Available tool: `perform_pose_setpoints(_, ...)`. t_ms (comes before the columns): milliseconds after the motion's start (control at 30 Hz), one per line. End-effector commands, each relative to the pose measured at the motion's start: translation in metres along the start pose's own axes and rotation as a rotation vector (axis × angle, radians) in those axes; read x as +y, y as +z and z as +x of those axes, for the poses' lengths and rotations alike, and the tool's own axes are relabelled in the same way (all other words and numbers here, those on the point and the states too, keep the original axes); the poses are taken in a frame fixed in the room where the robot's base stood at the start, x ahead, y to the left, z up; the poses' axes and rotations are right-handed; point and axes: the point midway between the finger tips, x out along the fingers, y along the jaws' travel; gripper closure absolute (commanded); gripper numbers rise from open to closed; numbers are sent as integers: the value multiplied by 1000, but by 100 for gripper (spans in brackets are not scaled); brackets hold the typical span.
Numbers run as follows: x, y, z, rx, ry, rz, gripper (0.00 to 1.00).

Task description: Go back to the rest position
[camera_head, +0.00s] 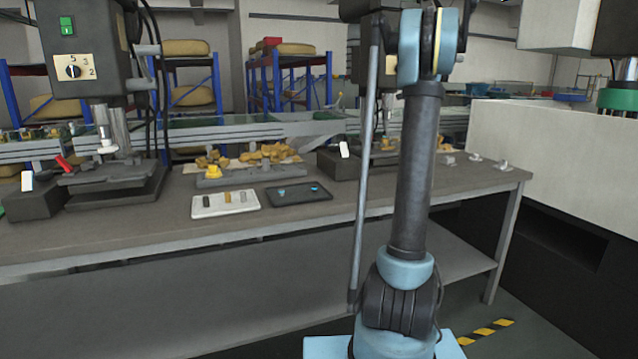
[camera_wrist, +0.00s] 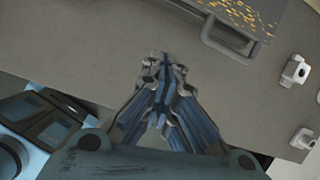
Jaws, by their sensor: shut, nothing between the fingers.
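My gripper (camera_wrist: 163,62) is in the wrist view, with its two fingers drawn together at the tips and nothing between them. It is over the grey tabletop (camera_wrist: 110,45), apart from the things on it. In the head view my blue and dark grey arm stands upright in front of the workbench (camera_head: 120,240). My gripper does not show in the head view.
A white tray (camera_head: 225,212) and a dark tray (camera_head: 300,202) with small parts lie on the bench. A drill press (camera_head: 85,50) stands left. Small white fixtures (camera_wrist: 296,71) lie right in the wrist view. A pale machine (camera_head: 570,150) stands right.

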Motion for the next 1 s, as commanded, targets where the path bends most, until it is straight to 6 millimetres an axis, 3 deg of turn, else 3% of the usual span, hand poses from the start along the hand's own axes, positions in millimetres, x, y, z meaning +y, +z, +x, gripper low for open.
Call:
perform_pose_setpoints(100, 43, -13, -9, 13, 6, -176, 100)
perform_pose_setpoints(467, 162, -70, -22, 49, 28, -732, 100)
perform_pose_setpoints(700, 234, -122, -19, 68, 52, -1102, 100)
perform_pose_setpoints(1000, 313, -197, -3, 87, 90, -1562, 100)
